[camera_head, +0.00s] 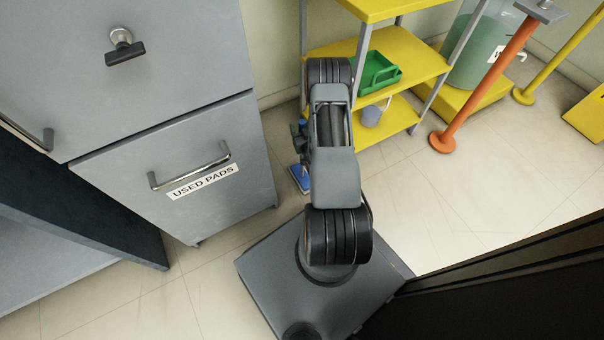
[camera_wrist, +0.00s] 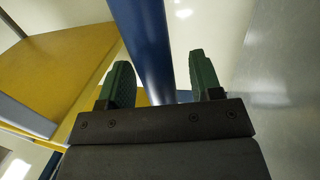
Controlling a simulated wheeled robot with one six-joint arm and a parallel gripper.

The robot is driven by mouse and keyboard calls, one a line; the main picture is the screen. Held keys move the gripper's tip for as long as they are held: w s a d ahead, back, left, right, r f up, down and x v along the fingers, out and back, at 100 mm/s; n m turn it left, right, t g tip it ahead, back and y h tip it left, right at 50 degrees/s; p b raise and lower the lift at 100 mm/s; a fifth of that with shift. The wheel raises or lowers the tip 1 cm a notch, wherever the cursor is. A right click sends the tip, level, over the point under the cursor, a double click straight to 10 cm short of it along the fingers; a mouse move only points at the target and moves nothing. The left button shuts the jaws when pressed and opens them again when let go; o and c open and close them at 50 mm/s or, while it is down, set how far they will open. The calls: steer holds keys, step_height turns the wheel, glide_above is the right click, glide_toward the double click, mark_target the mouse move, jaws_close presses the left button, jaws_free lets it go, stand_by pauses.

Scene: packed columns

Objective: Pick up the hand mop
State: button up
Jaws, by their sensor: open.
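The hand mop's blue head (camera_head: 300,179) rests on the floor between the grey cabinet and the yellow shelf, partly hidden by my arm in the head view. A blue part (camera_head: 302,126) shows higher up beside my arm and looks like its handle. In the wrist view a thick blue pole (camera_wrist: 143,35), seemingly the mop handle, runs down between the two green-padded fingers of my gripper (camera_wrist: 161,70). My gripper is open, with a finger on each side of the pole and gaps visible. Whether either finger touches it I cannot tell. The gripper is mostly hidden in the head view.
A grey cabinet (camera_head: 225,205) labelled "USED PADS" stands close on the left. A yellow shelf (camera_head: 415,65) with a green tray (camera_head: 376,73) and a small bucket (camera_head: 371,116) is behind my arm. An orange post (camera_head: 485,85) stands right. Floor is clear at centre right.

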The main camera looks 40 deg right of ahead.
steer(key=shift+w+d, duration=0.25)
steer(key=shift+w, duration=0.45)
jaws_close()
